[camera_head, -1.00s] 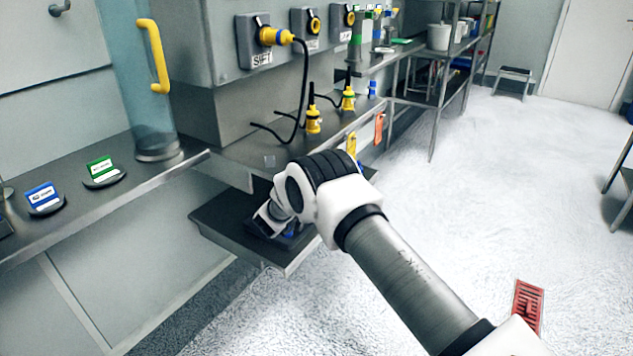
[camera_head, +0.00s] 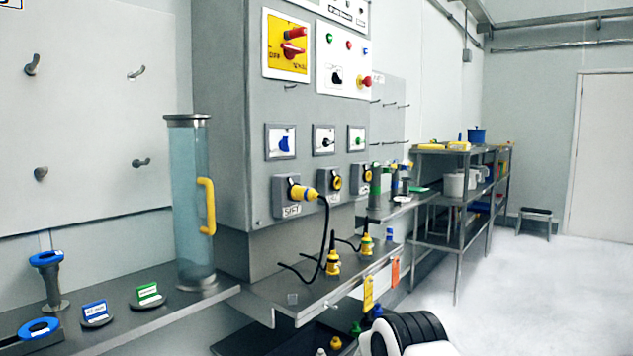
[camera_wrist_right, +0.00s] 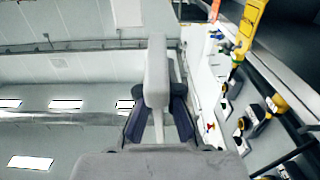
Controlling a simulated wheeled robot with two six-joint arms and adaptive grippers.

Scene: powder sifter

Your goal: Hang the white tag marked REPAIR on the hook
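My right gripper (camera_wrist_right: 158,108) shows in the right wrist view, its dark fingers closed about a pale slab (camera_wrist_right: 157,70) that reaches past their tips. It looks like the white tag, but no lettering shows. In the head view only the white and black wrist of my right arm shows at the bottom edge. A small hook (camera_head: 290,87) sits on the grey cabinet below the yellow switch plate. Other hooks are on the left wall board, such as one hook (camera_head: 137,72), and on the panel behind the cabinet (camera_head: 390,103). My left gripper is out of view.
A clear cylinder (camera_head: 192,225) with a yellow handle stands on the left shelf. A yellow tag (camera_head: 368,293) and an orange tag (camera_head: 395,271) hang at the ledge's front edge. Yellow plugs (camera_head: 333,263) with black cables stand on the ledge. The floor at right (camera_head: 530,300) is clear.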

